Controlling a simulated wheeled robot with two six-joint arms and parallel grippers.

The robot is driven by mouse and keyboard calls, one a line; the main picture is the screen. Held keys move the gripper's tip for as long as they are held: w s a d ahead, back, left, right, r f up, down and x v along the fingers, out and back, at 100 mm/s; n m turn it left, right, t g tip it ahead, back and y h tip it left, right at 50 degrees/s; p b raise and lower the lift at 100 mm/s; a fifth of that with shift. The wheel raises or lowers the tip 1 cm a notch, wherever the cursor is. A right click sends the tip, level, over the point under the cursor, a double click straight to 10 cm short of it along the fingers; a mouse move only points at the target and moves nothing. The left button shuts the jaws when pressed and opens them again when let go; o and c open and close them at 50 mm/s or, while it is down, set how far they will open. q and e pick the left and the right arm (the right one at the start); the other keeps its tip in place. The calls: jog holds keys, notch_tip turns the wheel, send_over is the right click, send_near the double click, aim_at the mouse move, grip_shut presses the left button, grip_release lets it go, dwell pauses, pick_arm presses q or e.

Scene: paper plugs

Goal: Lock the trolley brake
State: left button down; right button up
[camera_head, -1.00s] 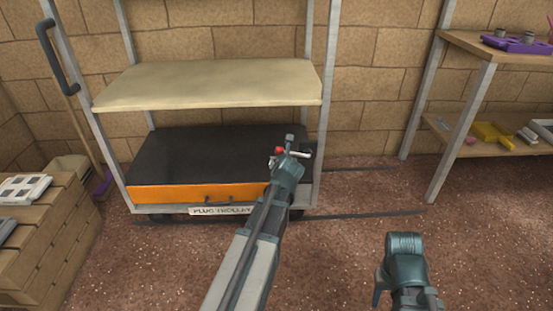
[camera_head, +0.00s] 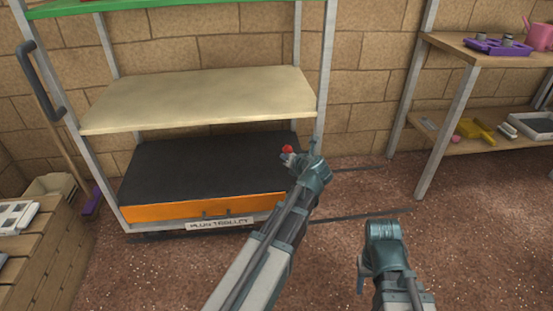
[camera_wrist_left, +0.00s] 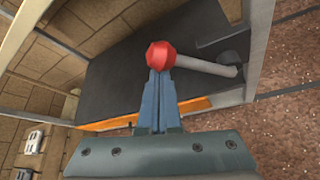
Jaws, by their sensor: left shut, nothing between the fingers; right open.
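The plug trolley (camera_head: 220,224) has a black lower deck, an orange front strip and a name plate. Its brake lever shows in the left wrist view as a grey bar (camera_wrist_left: 212,67) with a red knob (camera_wrist_left: 160,54), lying sideways from a dark pivot at the right. The red knob (camera_head: 287,149) also shows in the head view near the trolley's right post. My left gripper (camera_wrist_left: 163,75) is shut and empty, its tips right at the knob; whether they touch it I cannot tell. My right gripper (camera_head: 364,274) is open, low over the floor, its fingers mostly hidden.
Dark floor rails (camera_head: 360,215) lie right of the trolley. A wooden bench (camera_head: 455,43) with a purple tray (camera_head: 497,46) stands at the right. Stacked wooden crates (camera_head: 55,235) stand at the left.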

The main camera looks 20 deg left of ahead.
pick_arm(q)
jog(key=w+d+r+p, duration=0.2)
jog(key=w+d+r, duration=0.1)
jog(key=d, duration=0.2)
jog(key=shift+w+d+p, duration=0.2)
jog(key=shift+p, duration=0.15)
pick_arm(e)
jog(key=shift+r, duration=1.55)
pick_arm(q)
jog(key=shift+w+d+r, duration=0.1)
jog(key=shift+w+d, duration=0.05)
